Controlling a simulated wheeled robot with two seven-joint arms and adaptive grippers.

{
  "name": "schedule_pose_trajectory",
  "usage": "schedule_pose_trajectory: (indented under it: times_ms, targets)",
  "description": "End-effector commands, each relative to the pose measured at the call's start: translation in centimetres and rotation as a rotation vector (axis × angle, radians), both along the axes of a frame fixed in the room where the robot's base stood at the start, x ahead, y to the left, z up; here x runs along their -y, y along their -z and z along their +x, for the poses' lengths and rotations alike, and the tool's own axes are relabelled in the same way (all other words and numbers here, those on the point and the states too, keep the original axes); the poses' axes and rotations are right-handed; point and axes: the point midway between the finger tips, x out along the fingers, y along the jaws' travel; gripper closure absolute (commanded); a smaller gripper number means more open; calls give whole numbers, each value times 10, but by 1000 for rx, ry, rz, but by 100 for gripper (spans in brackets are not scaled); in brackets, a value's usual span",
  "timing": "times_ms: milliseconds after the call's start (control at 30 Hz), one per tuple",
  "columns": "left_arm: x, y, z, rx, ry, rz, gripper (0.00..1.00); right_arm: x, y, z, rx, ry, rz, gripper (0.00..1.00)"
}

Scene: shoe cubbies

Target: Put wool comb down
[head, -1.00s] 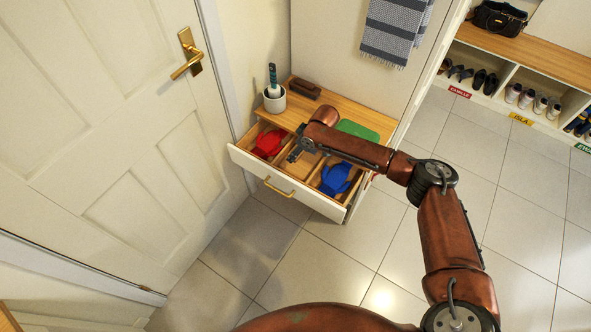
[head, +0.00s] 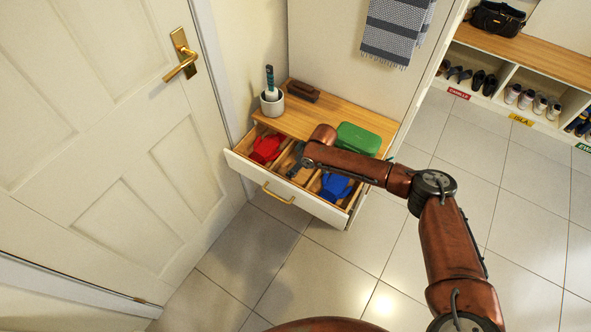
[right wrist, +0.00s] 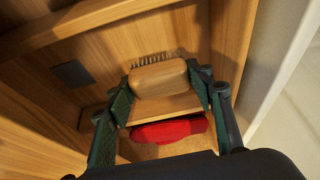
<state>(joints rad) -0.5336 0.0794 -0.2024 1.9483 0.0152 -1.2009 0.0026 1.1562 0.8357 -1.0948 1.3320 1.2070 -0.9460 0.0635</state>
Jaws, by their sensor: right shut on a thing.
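The wool comb (right wrist: 158,82) is a light wooden block with a row of bristles on its far edge, seen in the right wrist view. My right gripper (right wrist: 162,90) is shut on it, with one green finger at each end. In the head view my right gripper (head: 296,162) points down into the middle compartment of the open drawer (head: 290,192); the comb is hidden there or too small to tell. Whether the comb touches the compartment floor I cannot tell. My left gripper is not in view.
A red glove (head: 266,148) lies in the drawer's left compartment and a blue glove (head: 335,187) in the right one. On the cabinet top are a green box (head: 358,138), a dark brown brush (head: 303,91) and a grey cup (head: 272,104) holding a handled tool.

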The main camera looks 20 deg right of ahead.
Motion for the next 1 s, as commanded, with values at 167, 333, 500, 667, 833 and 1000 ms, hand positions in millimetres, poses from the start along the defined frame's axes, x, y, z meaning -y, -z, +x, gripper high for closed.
schedule_pose_trajectory:
  times_ms: [167, 333, 500, 667, 833, 1000]
  targets:
    - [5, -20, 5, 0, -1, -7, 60, 0, 20, 0, -2, 1, 0, 71]
    - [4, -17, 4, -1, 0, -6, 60, 0, 22, 0, 1, -1, 0, 71]
    - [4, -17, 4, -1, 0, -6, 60, 0, 23, 0, 0, -1, 0, 71]
    - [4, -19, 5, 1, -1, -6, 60, 0, 25, 0, 0, -1, 0, 47]
    - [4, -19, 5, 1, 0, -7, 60, 0, 24, 0, 0, 0, 0, 35]
    - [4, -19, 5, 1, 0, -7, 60, 0, 24, 0, 0, 0, 0, 34]
